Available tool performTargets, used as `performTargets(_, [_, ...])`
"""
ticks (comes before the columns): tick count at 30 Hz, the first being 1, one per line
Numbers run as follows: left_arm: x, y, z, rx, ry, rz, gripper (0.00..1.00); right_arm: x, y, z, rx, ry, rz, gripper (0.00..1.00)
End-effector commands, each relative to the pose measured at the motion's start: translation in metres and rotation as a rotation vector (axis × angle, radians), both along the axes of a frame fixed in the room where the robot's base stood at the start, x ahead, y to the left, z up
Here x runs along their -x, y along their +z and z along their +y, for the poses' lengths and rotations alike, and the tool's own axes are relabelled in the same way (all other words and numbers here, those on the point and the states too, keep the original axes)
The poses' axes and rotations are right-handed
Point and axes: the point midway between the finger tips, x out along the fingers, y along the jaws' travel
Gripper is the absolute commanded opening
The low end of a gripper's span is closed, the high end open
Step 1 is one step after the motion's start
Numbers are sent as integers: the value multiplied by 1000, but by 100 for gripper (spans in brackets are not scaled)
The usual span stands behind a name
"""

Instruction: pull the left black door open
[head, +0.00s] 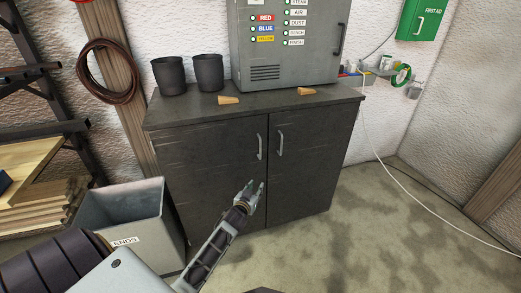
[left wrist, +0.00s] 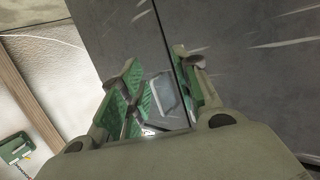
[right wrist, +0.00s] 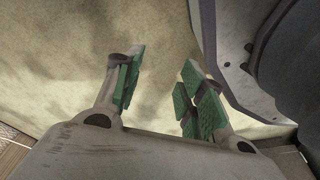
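The left black door (head: 215,175) is closed flush beside the right door (head: 312,160). Its upright metal handle (head: 260,147) is near the middle seam. My left gripper (head: 252,193) is open, in front of the doors and below the handle in the head view. In the left wrist view its green-padded fingers (left wrist: 158,90) are spread. A grey piece (left wrist: 166,94) shows between them, perhaps a handle; I cannot tell whether they touch it. My right gripper (right wrist: 160,88) is open and empty above the floor, and out of the head view.
A grey bin (head: 122,208) marked ENDS stands at the cabinet's left front. Two black cups (head: 188,74), wooden wedges (head: 229,100) and a grey metal box (head: 262,50) stand on the cabinet top. The floor (head: 360,225) at right is clear, except for a white cable.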

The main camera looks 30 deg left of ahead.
Motion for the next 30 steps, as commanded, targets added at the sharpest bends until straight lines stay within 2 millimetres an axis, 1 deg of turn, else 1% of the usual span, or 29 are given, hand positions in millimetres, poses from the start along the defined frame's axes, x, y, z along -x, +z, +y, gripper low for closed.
performTargets(1, [-3,15,4,-3,6,-33,32,-3,-1,1,-2,-1,-2,40])
performTargets(6, [-9,69,14,-10,28,-138,32,-13,6,6,-6,-1,-8,40])
performTargets(9, [-9,95,18,-13,36,-187,32,-18,10,7,-8,-2,-11,40])
performTargets(13, [-9,118,22,-17,44,-231,32,-22,13,9,-9,-2,-13,40])
performTargets(15, [-8,124,23,-18,47,-242,32,-23,15,9,-9,-2,-13,40])
performTargets(18, [-8,128,24,-18,48,-247,32,-23,16,10,-10,-1,-13,40])
performTargets(30, [-9,127,24,-18,47,-247,32,-23,16,10,-10,-1,-13,40])
